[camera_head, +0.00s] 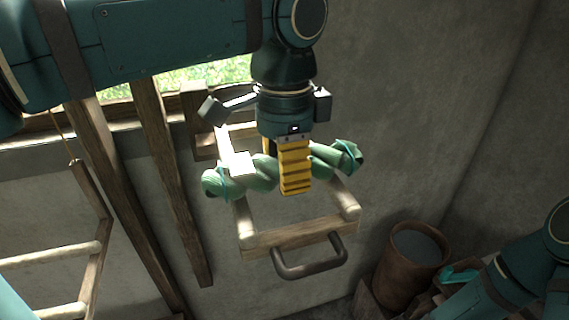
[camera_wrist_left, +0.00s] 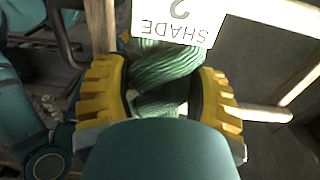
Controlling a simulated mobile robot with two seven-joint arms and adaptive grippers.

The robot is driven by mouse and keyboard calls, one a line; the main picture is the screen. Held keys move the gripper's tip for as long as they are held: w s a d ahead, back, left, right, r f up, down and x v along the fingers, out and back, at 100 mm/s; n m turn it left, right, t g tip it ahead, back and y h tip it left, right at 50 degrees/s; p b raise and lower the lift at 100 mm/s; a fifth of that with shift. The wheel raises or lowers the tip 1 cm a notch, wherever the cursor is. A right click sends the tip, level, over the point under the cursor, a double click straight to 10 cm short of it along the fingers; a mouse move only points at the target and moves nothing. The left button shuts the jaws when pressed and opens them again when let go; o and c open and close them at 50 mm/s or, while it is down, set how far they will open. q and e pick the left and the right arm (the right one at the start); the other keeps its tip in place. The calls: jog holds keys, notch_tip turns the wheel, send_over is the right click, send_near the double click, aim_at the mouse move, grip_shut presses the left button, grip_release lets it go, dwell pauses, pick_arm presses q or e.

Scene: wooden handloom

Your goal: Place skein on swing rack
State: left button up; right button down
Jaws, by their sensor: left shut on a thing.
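A twisted green skein (camera_head: 335,158) is in my left gripper (camera_head: 283,172), whose yellow fingers are closed around its middle. In the left wrist view, the skein (camera_wrist_left: 165,68) shows between both fingers, with a white tag (camera_wrist_left: 180,18) reading "SHADE 2". The swing rack (camera_head: 290,236) is a wooden frame with a dark metal handle (camera_head: 310,262) at its front. The skein lies across the rack's frame in the head view; I cannot tell whether it touches the rack's bars. My right arm comes in at the lower right; its gripper is out of view.
A brown pot (camera_head: 408,268) stands at the lower right, near a teal item (camera_head: 458,273) in a box. Wooden posts (camera_head: 170,180) lean at the wall on the left, beside a ladder-like frame (camera_head: 60,255). A window is behind my left arm.

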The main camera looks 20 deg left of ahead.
pick_arm(q)
jog(key=o, duration=1.3)
jog(key=shift+f, duration=0.1)
notch_tip(320, 180, up, 12)
jog(key=p, duration=0.3)
